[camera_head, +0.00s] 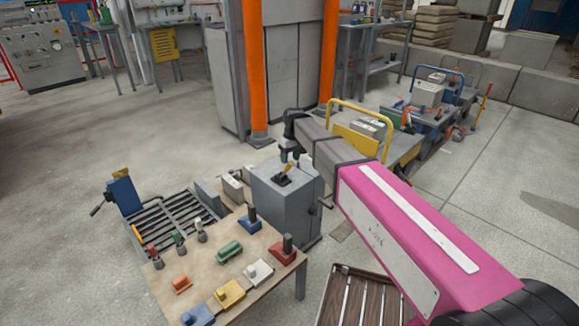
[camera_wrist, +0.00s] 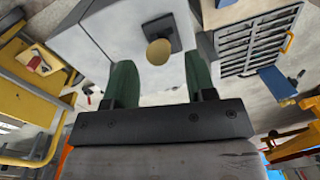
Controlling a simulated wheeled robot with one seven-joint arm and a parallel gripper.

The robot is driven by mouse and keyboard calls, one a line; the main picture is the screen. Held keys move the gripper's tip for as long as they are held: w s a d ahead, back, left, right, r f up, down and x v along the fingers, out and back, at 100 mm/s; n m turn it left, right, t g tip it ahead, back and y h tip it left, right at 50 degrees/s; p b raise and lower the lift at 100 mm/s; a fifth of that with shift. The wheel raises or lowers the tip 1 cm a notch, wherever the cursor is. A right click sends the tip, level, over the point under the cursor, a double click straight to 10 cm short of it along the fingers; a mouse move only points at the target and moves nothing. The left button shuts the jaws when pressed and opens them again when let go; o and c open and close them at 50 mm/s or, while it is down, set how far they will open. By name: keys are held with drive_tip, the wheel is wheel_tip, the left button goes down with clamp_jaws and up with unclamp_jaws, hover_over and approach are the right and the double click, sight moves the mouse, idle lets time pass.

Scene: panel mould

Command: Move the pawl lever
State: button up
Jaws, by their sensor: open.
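The pawl lever (camera_head: 286,170) has a yellow knob and stands on a black plate on top of a grey box (camera_head: 272,208). In the wrist view its round knob (camera_wrist: 158,52) shows end-on, over the black plate (camera_wrist: 162,31) and the box's pale top (camera_wrist: 110,38). My gripper (camera_head: 291,157) is just above the box in the head view. In the wrist view my gripper (camera_wrist: 159,66) has its two green fingers apart, one on each side of the knob, with nothing between them. I see no contact; the exact height gap is unclear.
A wooden table (camera_head: 215,262) with several coloured blocks and small levers stands in front and left of the box. A slatted metal frame (camera_head: 160,228) lies left. A cart with a yellow handle (camera_head: 352,106) stands behind my arm. Open floor lies at far left.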

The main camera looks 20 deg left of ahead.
sight(289, 165)
drive_tip(key=shift+s+a+f, duration=0.1)
drive_tip(key=shift+s+f, duration=0.05)
drive_tip(key=shift+f, duration=2)
clamp_jaws()
